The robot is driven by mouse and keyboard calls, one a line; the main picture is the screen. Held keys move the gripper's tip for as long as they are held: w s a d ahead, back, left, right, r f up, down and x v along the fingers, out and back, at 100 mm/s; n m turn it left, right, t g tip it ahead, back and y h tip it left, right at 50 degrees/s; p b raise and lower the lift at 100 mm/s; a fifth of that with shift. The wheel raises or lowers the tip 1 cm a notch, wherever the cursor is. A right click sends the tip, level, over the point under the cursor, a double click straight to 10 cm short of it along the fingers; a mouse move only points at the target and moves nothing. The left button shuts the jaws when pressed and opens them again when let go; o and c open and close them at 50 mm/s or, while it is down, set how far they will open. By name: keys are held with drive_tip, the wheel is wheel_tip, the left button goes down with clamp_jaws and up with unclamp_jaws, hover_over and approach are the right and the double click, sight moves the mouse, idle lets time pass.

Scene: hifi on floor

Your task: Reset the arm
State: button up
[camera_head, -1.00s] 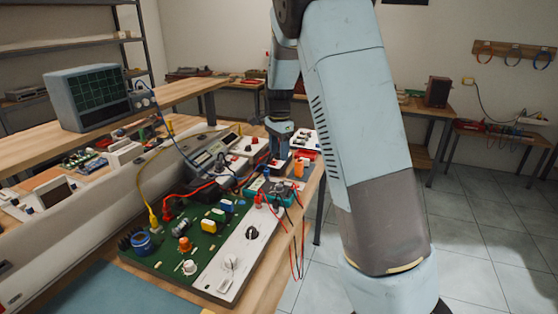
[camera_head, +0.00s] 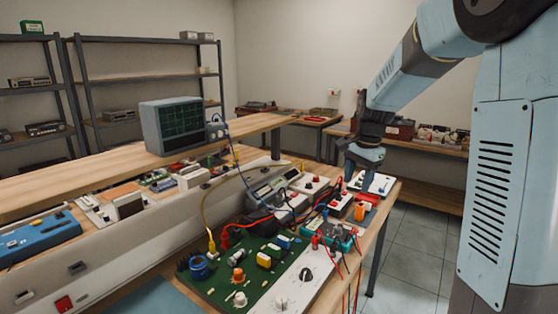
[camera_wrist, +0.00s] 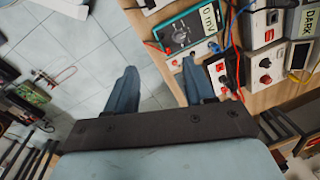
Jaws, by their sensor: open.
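My arm reaches in from the right in the head view, bent at the elbow. My gripper (camera_head: 362,170) points down over the far right end of the workbench (camera_head: 385,222), close to the small white modules. In the wrist view my gripper (camera_wrist: 158,85) is open, its two blue-grey fingers well apart, with floor tiles and the bench edge between and beyond them. Nothing is between the fingers. In the head view the fingertips are partly hidden, and I cannot tell their exact height above the bench.
A green circuit board (camera_head: 235,285) with knobs, a teal-framed meter (camera_wrist: 187,28) and several wired modules crowd the bench near my gripper. Red wires hang over the bench edge. An oscilloscope (camera_head: 172,125) stands on the raised shelf. Tiled floor (camera_head: 415,245) at the right is clear.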

drive_tip(key=s+r+n+t, duration=0.2)
drive_tip(key=s+n, duration=0.3)
drive_tip(key=s, duration=0.9)
drive_tip(key=s+r+n+t+h, duration=0.1)
drive_tip(key=s+r+n, duration=0.3)
drive_tip(key=s, duration=1)
drive_tip(key=shift+s+d+r+n+t, duration=0.25)
drive_tip(key=shift+d+r+n+t, duration=0.05)
drive_tip(key=shift+n+t, duration=0.4)
drive_tip(key=shift+c, duration=0.2)
